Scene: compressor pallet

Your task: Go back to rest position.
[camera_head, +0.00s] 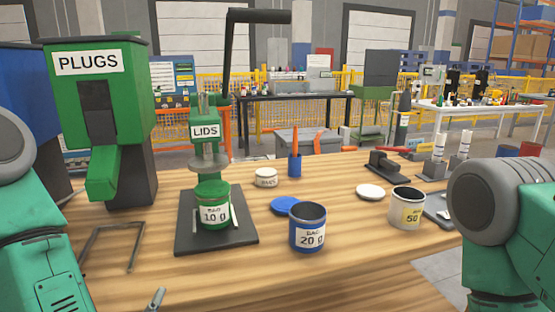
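My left arm (40,245) stands at the left edge and my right arm (508,230) at the right edge, both with grey joint covers and green links. A small grey metal tip (156,299) pokes up at the bottom edge, perhaps part of my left gripper; too little shows to tell its opening. My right gripper is out of view. A green can (213,206) labelled 10 g stands under the green LIDS press (207,131).
The wooden table (345,270) has free room at its front. A green PLUGS dispenser (100,110) stands at left, with a grey metal frame (112,245) before it.

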